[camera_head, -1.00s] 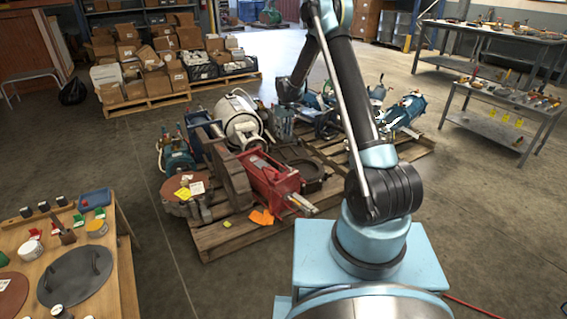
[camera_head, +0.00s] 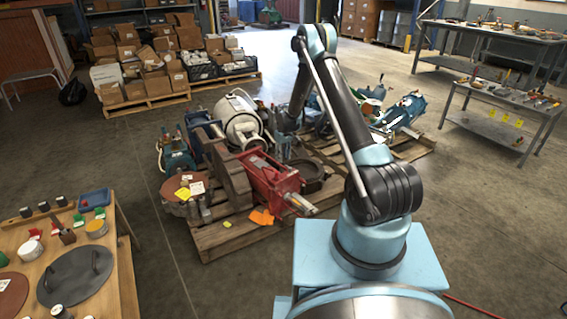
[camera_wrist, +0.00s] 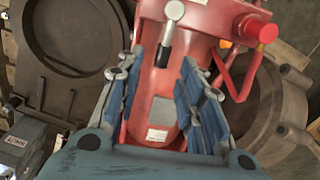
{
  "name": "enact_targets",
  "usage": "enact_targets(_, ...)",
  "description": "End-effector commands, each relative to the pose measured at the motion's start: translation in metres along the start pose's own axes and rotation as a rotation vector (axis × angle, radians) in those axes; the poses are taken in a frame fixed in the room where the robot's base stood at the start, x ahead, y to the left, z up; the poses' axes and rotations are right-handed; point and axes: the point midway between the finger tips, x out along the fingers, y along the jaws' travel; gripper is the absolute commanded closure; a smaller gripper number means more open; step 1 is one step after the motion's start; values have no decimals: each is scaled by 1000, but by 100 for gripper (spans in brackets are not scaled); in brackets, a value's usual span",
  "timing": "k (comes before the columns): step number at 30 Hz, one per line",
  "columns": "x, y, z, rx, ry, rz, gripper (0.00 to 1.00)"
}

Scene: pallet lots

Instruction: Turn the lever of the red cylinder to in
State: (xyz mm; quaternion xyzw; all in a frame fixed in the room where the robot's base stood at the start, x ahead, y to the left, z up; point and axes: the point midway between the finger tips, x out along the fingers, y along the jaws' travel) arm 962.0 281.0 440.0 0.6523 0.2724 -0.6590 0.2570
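The red cylinder (camera_head: 268,180) lies on the pallet in the head view, among other machine parts. In the wrist view the red cylinder (camera_wrist: 152,112) fills the middle, with a label on its body. Its lever (camera_wrist: 165,42) has a pale round knob at the top and a dark lower end, and points down the picture between the fingertips. My gripper (camera_wrist: 163,68) is open, with its blue-padded fingers on either side of the cylinder body. I cannot tell whether a finger touches it. In the head view my gripper is mostly hidden by the parts and the arm.
A red side pipe with a round cap (camera_wrist: 262,30) is close to the right finger. A dark round housing (camera_wrist: 70,35) is at left in the wrist view. A workbench (camera_head: 120,270) stands at left.

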Motion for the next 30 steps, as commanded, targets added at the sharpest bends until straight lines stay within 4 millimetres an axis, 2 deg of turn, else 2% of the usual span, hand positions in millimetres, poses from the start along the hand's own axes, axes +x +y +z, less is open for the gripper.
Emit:
enact_targets(3,16,0,0,0,0,0,65)
enact_targets(9,30,0,0,0,0,0,65)
enact_targets(20,33,0,0,0,0,0,65)
enact_targets(24,32,0,0,0,0,0,97)
enact_targets(25,32,0,0,0,0,0,100)
enact_targets(30,32,3,2,2,0,1,100)
